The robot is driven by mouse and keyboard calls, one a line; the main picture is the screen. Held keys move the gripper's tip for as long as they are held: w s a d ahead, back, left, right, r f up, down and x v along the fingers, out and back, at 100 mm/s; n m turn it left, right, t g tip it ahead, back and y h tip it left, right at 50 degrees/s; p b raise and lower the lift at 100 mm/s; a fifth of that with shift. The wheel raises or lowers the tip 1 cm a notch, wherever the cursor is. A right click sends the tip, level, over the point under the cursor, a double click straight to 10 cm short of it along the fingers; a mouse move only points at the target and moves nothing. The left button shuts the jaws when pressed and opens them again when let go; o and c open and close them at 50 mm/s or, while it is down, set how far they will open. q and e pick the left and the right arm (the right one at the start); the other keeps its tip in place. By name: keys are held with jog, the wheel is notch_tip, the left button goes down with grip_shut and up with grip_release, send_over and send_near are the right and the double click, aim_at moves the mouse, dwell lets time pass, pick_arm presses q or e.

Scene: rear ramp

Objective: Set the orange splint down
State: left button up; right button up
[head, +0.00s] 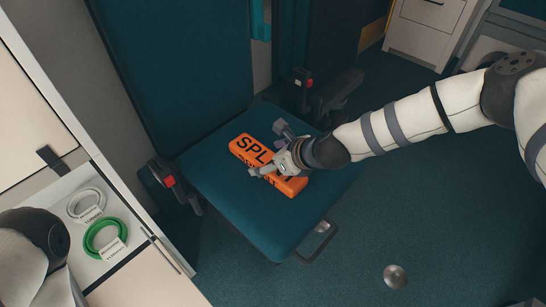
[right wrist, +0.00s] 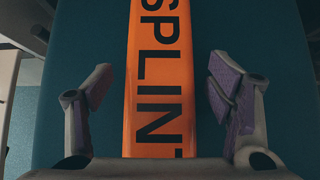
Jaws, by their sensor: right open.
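The orange splint (head: 252,151), with black lettering, lies flat on the teal seat (head: 215,184). In the right wrist view the splint (right wrist: 158,60) runs away from me between my fingers. My right gripper (head: 272,153) is over the splint in the head view and hides part of its lettering. In the right wrist view its two fingers (right wrist: 162,88) are spread wide, with a gap on each side of the splint. My left gripper is out of the head view; only part of my left arm shows at the lower left.
An open drawer (head: 112,205) at the left holds a white coiled tube (head: 86,205) and a green one (head: 104,238). Red-buckled fittings (head: 168,181) flank the seat. The teal backrest (head: 180,60) rises behind it. A metal floor disc (head: 395,276) lies at the lower right, with open floor around it.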

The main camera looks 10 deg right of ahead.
jog(key=p+v, duration=0.2)
jog(key=v, duration=0.9)
jog(key=shift+w+r+p, duration=0.15)
jog(key=shift+r+p, duration=0.1)
jog(key=shift+p, duration=0.1)
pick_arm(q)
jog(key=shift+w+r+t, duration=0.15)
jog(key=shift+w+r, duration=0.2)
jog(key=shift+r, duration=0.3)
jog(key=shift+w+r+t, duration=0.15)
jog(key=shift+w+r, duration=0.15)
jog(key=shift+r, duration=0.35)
pick_arm(e)
jog(key=shift+s+d+r, duration=0.2)
jog(key=shift+s+r, duration=0.05)
jog(key=shift+s, duration=0.15)
